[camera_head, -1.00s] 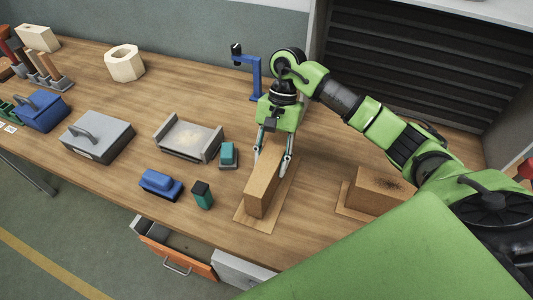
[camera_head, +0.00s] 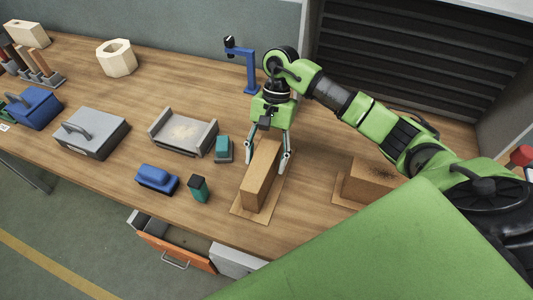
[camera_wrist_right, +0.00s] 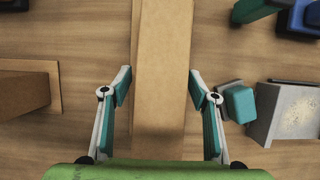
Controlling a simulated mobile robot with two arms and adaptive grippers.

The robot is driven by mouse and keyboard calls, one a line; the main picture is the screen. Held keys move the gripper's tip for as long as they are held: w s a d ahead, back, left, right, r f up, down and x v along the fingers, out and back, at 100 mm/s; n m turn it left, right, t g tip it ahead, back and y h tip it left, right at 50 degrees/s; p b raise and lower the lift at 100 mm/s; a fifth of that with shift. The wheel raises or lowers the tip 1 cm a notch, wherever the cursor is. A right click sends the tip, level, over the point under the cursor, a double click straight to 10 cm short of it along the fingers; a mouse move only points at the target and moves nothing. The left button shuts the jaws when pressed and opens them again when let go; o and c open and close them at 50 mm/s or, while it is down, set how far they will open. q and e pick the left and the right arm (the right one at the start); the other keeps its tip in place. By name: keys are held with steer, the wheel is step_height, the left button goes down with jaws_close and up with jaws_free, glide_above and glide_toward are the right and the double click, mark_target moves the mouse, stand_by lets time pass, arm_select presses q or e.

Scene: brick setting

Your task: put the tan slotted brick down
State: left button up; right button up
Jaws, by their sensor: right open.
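The tan brick (camera_head: 260,178) lies lengthwise on a thin tan board (camera_head: 246,214) near the table's front edge; no slot can be made out from here. My right gripper (camera_head: 267,166) is open, its fingers on either side of the brick's far part. In the right wrist view, the brick (camera_wrist_right: 164,60) runs between the spread fingertips of the gripper (camera_wrist_right: 160,86), with a gap on both sides. My left gripper does not show.
A second brown block (camera_head: 368,182) sits on another board to the right. A teal-topped block (camera_head: 223,148), a grey tray (camera_head: 184,135), a blue block (camera_head: 156,180) and a dark green block (camera_head: 199,188) stand left. A blue stand (camera_head: 249,72) is behind. An orange drawer (camera_head: 175,251) is open below.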

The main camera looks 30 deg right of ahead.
steer(key=shift+r, duration=0.2)
steer(key=shift+w+d+r, duration=0.15)
steer(key=shift+w+r, duration=0.1)
steer(key=b+v, duration=0.2)
steer(key=v, duration=0.7)
steer(key=shift+d+r, duration=0.1)
steer(key=shift+r, duration=0.25)
steer(key=shift+w+d+r, duration=0.15)
steer(key=shift+d+r, duration=0.05)
steer(key=shift+r, duration=0.5)
